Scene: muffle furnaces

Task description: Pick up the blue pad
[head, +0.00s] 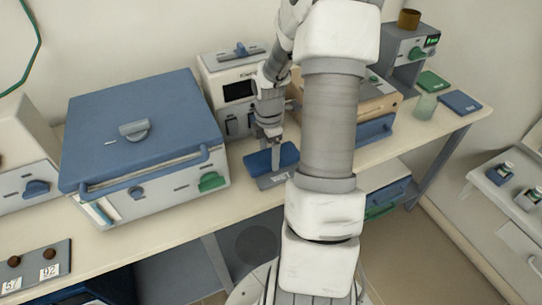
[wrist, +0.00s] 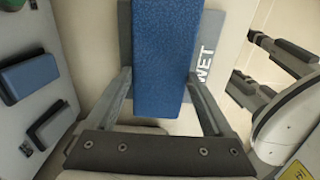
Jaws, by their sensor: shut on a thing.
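The blue pad (head: 260,160) is at the bench's middle, over a grey plate (head: 272,182) lettered "WET". In the wrist view the pad (wrist: 166,50) stretches from the top of the picture down between the fingers, with the "WET" plate (wrist: 207,45) showing beside it. My gripper (head: 275,168) points down at the pad. In the wrist view my gripper (wrist: 157,80) has one finger on each side of the pad and is shut on it. I cannot tell whether the pad touches the plate.
A large blue-lidded furnace (head: 140,140) stands close left of the pad, with a white instrument (head: 235,90) behind. A second blue pad (head: 460,102), a green pad (head: 433,82) and a glass beaker (head: 425,106) are at the bench's right end. My arm hides part of the bench.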

